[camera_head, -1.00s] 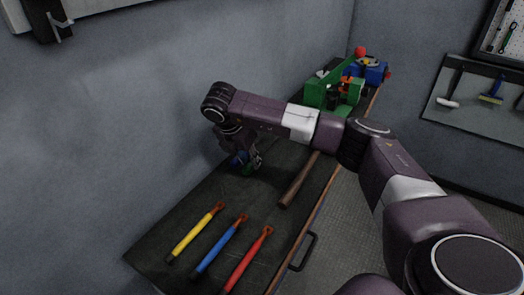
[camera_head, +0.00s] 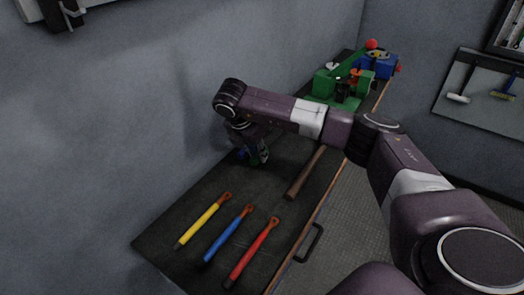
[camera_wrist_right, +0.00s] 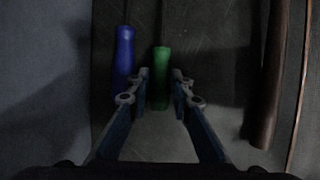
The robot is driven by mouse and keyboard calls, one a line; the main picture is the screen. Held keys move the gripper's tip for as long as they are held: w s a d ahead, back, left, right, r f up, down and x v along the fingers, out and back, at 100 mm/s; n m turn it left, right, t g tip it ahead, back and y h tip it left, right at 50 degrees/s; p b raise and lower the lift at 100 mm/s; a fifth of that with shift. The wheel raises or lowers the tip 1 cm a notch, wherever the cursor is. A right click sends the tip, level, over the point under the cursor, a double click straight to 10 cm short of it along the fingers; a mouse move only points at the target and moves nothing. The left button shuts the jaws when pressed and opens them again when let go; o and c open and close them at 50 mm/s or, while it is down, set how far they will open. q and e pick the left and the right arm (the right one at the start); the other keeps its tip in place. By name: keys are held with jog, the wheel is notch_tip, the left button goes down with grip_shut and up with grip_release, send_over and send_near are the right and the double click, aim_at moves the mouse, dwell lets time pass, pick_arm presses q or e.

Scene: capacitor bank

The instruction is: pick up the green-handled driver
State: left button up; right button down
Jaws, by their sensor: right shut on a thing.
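The green-handled driver (camera_wrist_right: 160,78) shows in the right wrist view, its green handle between the two fingers and its thin shaft running up and away. My right gripper (camera_wrist_right: 157,84) is shut on this handle. In the head view, my right gripper (camera_head: 254,158) points down at the workbench beyond the coloured tools, and the driver is mostly hidden there. A blue-handled driver (camera_wrist_right: 123,55) lies just left of the green one, close to the left finger. My left gripper is not in view.
The dark workbench (camera_head: 165,237) holds yellow (camera_head: 203,220), blue (camera_head: 227,234) and red (camera_head: 251,252) tools in front. A hammer-like wooden handle (camera_head: 305,173) lies to the right. A green device (camera_head: 335,86) and blue device (camera_head: 378,66) stand at the back. A wall borders the left.

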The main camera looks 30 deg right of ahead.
notch_tip(320, 180, up, 20)
jog(key=b, duration=0.2)
jog(key=shift+f, duration=0.1)
dwell(1.0)
